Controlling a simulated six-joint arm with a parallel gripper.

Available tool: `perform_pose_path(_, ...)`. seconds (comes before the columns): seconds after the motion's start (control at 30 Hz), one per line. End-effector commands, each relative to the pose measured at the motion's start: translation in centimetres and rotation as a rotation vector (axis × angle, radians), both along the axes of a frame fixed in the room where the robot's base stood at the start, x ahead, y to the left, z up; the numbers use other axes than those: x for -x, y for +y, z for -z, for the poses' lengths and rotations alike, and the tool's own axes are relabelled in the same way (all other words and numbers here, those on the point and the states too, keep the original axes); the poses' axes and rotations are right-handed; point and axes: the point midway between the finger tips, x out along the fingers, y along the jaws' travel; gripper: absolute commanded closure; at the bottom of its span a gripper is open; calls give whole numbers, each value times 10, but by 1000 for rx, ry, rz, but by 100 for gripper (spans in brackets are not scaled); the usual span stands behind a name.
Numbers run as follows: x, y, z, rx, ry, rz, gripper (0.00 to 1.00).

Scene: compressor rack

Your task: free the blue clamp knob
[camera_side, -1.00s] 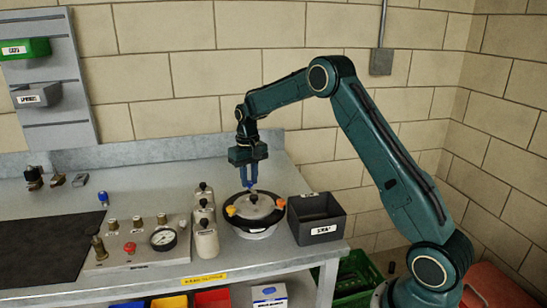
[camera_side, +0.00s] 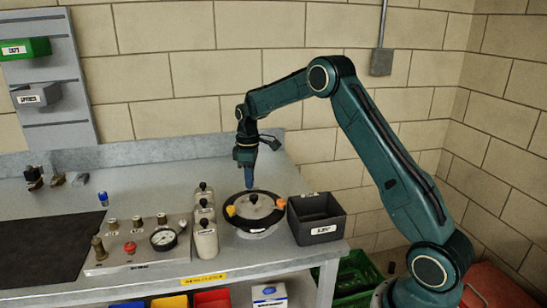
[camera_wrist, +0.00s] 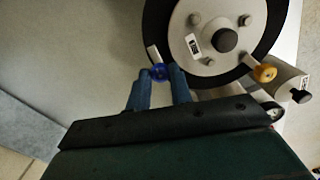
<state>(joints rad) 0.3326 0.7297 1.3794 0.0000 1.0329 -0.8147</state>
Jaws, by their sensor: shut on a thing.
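The blue clamp knob (camera_wrist: 158,72) sits at the rim of a round vessel with a black ring (camera_wrist: 157,22) and a grey lid (camera_wrist: 207,55). My gripper (camera_wrist: 161,75) is shut on the blue knob, one blue finger on each side of it. In the side view my gripper (camera_side: 250,187) points down at the back edge of the vessel, its fingers seen nearly edge-on. The knob is too small and covered there to tell apart from the fingers.
A dark open bin (camera_side: 322,231) stands right of the vessel. White bottles (camera_side: 206,240) and a gauge panel (camera_side: 130,246) stand to its left. A loose blue part (camera_side: 103,198) is on the bench farther left. The bench behind the vessel is clear.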

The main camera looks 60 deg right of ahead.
Motion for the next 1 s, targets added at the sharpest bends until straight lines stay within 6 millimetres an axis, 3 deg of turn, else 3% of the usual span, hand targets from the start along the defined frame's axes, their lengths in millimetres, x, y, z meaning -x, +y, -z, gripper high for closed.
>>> perform_pose_path(0.3,-1,0,-1,0,-1,-114,100)
perform_pose_path(0.73,-1,0,-1,1,-3,-125,100)
perform_pose_path(0.77,-1,0,-1,1,-3,-125,75)
perform_pose_path(0.83,-1,0,-1,1,-3,-124,61)
perform_pose_path(0.87,-1,0,-1,1,-3,-124,57)
perform_pose_path(1.0,0,0,-1,0,-1,-124,57)
